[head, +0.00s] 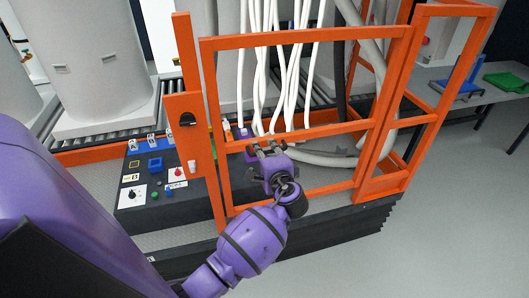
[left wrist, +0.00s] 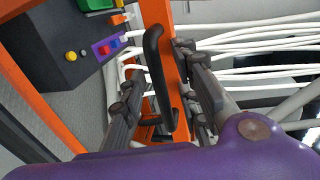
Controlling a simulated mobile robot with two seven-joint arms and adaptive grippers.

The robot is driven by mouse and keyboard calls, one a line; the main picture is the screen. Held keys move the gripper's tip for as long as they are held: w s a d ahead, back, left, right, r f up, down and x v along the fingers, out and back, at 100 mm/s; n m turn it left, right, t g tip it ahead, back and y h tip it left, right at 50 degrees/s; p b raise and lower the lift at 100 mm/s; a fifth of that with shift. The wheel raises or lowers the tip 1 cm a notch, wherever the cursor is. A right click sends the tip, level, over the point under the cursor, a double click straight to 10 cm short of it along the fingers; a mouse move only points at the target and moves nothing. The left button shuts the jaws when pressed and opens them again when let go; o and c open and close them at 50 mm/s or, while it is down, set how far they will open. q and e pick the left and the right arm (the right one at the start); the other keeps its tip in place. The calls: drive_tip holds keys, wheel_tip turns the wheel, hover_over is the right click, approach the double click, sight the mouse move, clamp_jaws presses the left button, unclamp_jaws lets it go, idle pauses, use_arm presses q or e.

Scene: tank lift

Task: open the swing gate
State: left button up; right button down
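The swing gate (head: 290,133) is an orange tube frame with a middle rail. In the head view, its left edge is close beside the orange post (head: 187,60), which carries a plate with a dark latch-like fitting (head: 187,119). My left gripper (head: 265,147) is at the middle rail, in front of the gate. In the left wrist view, a black bar handle (left wrist: 153,62) on an orange bar lies between the spread fingers of my left gripper (left wrist: 158,66). Gaps show on both sides, so it looks unclamped. The head view hides the handle. My right gripper is out of view.
A dark control box (head: 150,180) with buttons stands left of the gate on the lift platform. White hoses (head: 285,60) hang behind the gate. A grey table (head: 500,93) with blue and green items is at right. Grey floor (head: 420,240) in front is clear.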

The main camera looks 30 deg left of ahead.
use_arm(q)
clamp_jaws()
drive_tip(key=shift+d, duration=0.1)
idle(0.4)
